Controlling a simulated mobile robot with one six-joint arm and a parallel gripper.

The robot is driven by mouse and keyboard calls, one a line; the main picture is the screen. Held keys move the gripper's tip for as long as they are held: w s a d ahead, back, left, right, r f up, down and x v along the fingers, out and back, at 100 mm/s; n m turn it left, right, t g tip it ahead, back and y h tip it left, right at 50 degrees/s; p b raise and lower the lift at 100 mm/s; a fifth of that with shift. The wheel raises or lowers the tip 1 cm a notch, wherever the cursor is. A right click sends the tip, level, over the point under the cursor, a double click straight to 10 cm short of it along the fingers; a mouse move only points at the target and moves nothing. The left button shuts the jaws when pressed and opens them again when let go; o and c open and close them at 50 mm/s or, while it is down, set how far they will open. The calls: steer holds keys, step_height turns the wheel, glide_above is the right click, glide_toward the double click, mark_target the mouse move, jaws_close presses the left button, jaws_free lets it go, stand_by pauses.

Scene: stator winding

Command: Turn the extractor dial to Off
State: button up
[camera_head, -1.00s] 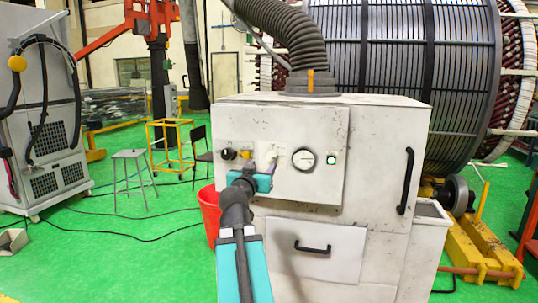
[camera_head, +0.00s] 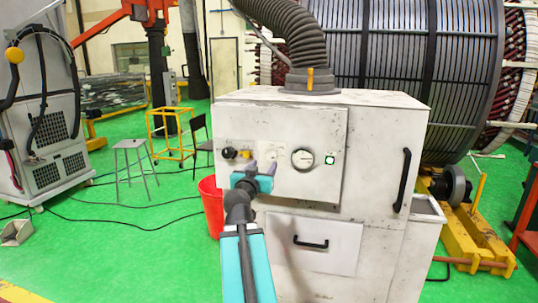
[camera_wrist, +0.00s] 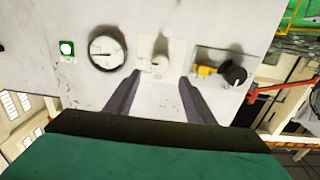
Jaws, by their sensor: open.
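The extractor cabinet (camera_head: 385,140) is a scuffed white box with a control panel on its front. In the head view my gripper (camera_head: 261,165) is at the panel and largely covers the dial. In the wrist view my gripper (camera_wrist: 160,77) has its two dark fingers spread apart with nothing between them. I cannot tell whether the fingertips touch the panel.
A round gauge (camera_wrist: 107,48) and a green-lit button (camera_wrist: 66,48) sit on one side of the dial. A black knob (camera_wrist: 233,73) with a yellow part (camera_wrist: 207,70) sits on the other. A drawer handle (camera_head: 311,244) is below; a red bucket (camera_head: 211,205) stands left.

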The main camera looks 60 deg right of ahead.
mark_target(270, 156)
steer(key=shift+p+x, duration=1.3)
steer(key=shift+x, duration=2.9)
steer(key=shift+c, duration=0.4)
steer(key=c, duration=1)
